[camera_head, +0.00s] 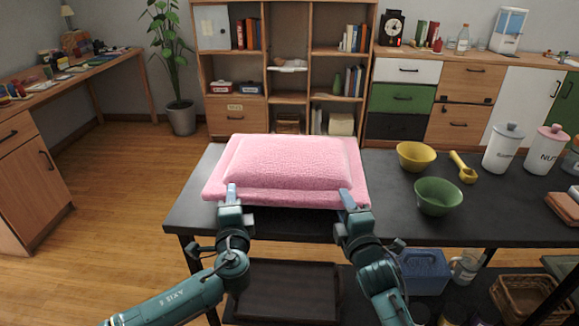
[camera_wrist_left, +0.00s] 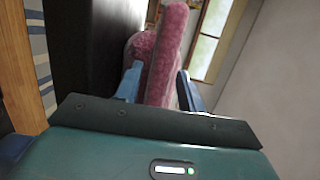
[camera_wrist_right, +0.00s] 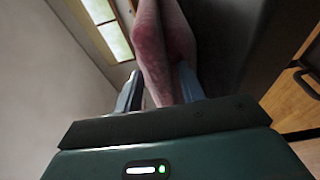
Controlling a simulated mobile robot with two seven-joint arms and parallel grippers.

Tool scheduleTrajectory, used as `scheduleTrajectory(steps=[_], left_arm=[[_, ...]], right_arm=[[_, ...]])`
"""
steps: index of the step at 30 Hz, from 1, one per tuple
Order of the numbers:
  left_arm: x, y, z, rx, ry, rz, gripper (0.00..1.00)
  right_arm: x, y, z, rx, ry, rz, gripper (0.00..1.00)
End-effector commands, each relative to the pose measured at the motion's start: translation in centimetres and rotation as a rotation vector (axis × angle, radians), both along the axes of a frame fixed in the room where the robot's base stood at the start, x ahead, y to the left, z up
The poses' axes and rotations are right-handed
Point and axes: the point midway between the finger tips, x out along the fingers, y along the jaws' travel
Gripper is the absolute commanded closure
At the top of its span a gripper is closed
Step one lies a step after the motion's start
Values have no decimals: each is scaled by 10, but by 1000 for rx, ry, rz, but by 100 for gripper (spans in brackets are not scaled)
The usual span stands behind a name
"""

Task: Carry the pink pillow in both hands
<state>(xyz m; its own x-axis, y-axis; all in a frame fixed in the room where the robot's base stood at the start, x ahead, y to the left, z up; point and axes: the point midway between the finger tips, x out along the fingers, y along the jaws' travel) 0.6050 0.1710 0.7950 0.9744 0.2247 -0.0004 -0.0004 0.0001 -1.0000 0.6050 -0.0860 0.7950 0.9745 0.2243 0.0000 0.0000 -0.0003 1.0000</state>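The pink pillow (camera_head: 285,160) is over the near side of the black table (camera_head: 310,229), a thick raised cushion with a wide flat rim. I cannot tell whether its underside touches the table. My left gripper (camera_head: 231,193) is at the left of its front edge and my right gripper (camera_head: 348,198) at the right. In the left wrist view, the pillow edge (camera_wrist_left: 169,50) fills the gap between the fingers. In the right wrist view, the edge (camera_wrist_right: 160,60) likewise sits between the fingers. The lower fingers are hidden in the head view.
A yellow bowl (camera_head: 416,156), green bowl (camera_head: 438,195), yellow scoop (camera_head: 463,168), white canister (camera_head: 503,147) and pink-lidded canister (camera_head: 546,150) stand right of the pillow. A shelf (camera_head: 290,55) and potted plant (camera_head: 180,115) are behind. Open floor (camera_head: 115,200) lies left.

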Motion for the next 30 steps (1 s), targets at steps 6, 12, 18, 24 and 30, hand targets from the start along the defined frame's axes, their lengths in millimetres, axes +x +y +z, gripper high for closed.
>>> scheduleTrajectory(steps=[6,12,18,24,30], left_arm=[[0,0,0,0,0,0,79],[0,0,0,0,0,0,95],[0,0,0,0,0,0,100],[0,0,1,-1,-1,0,100],[0,0,6,-1,-2,0,100]], right_arm=[[0,0,0,0,0,0,79],[0,0,0,0,0,0,95],[0,0,0,-1,0,0,100],[0,0,1,-1,-2,0,100],[0,0,7,0,-3,0,100]])
